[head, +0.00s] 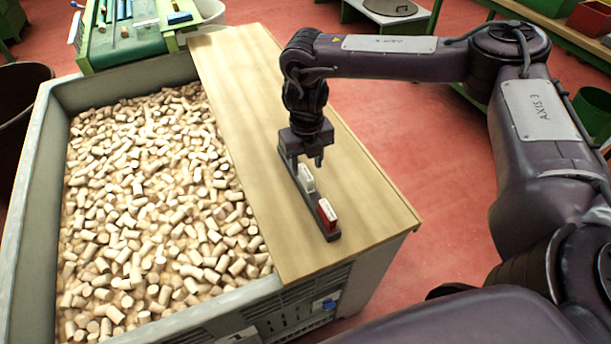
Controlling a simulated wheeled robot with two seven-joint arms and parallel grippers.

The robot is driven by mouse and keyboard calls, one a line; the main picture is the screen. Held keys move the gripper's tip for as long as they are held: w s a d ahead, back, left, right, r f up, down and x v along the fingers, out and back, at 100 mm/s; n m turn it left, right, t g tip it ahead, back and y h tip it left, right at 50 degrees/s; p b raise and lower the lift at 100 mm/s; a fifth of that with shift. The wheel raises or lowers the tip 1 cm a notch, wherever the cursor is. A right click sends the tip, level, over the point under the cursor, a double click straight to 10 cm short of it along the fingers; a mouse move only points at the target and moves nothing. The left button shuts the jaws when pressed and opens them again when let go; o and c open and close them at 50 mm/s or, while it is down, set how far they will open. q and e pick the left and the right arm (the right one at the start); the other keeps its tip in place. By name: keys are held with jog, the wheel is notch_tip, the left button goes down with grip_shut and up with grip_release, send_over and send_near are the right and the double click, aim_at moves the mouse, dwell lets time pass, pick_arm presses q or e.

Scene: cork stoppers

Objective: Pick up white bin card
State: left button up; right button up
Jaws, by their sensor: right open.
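A white bin card (306,178) stands upright in a narrow dark holder (309,195) on the wooden board (235,75). A red card (327,213) stands in the same holder, nearer to me. My right gripper (312,160) points down just above the holder, close behind the white card. It is open and holds nothing that I can see; the gap between its fingertips and the card is hard to judge. The far part of the holder is partly hidden behind the gripper. My left gripper is not in view.
The board lies across a large grey bin (50,130) full of cork stoppers. A green conveyor (125,40) stands behind the bin. A dark tub (18,90) is at the left. The board around the holder is clear, and red floor lies to its right.

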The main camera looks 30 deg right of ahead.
aim_at(305, 171)
jog(key=shift+w+f, duration=0.1)
jog(key=shift+f, duration=1.85)
grip_shut()
jog(key=shift+r, duration=0.1)
